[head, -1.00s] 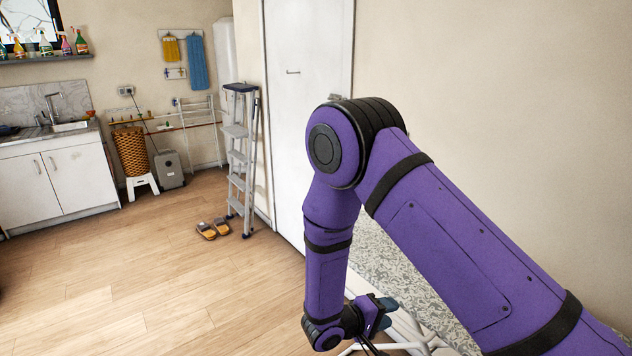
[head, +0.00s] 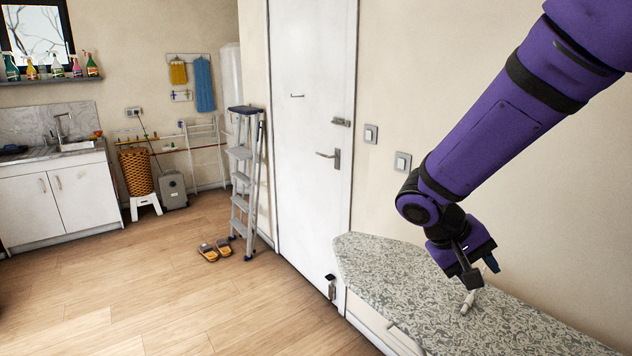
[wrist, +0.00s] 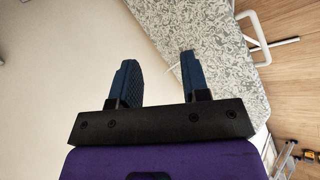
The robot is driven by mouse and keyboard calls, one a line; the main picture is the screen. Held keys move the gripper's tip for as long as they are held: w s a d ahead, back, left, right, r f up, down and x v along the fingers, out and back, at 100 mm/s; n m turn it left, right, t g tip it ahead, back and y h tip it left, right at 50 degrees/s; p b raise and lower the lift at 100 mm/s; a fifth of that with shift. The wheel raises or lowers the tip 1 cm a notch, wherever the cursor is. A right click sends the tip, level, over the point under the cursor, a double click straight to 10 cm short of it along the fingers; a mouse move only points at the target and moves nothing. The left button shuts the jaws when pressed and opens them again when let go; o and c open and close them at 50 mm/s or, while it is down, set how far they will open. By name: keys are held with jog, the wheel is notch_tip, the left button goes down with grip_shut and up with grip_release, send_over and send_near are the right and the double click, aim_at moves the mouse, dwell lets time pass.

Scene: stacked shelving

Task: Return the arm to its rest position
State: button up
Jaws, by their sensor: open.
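My purple arm comes in from the upper right of the head view and bends down to my gripper (head: 482,272), which hangs over a patterned grey surface (head: 375,258). In the wrist view my gripper (wrist: 155,80) shows two blue fingers standing apart with nothing between them. The patterned surface (wrist: 205,30) lies beyond the right finger there. In the head view part of the gripper is hidden behind its own wrist link.
A small pale object (head: 467,303) lies on the patterned surface below the gripper. A white door (head: 310,130) stands behind, with a stepladder (head: 245,180) beside it. Slippers (head: 215,250) lie on the wooden floor. The floor at left is clear.

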jog(key=s+d+r+t+y, duration=0.2)
jog(key=s+r+t+y, duration=0.4)
jog(key=s+r, duration=0.8)
jog(key=shift+s+r+y, duration=0.15)
jog(key=shift+s+y, duration=0.75)
jog(key=shift+s, duration=0.4)
dwell(0.6)
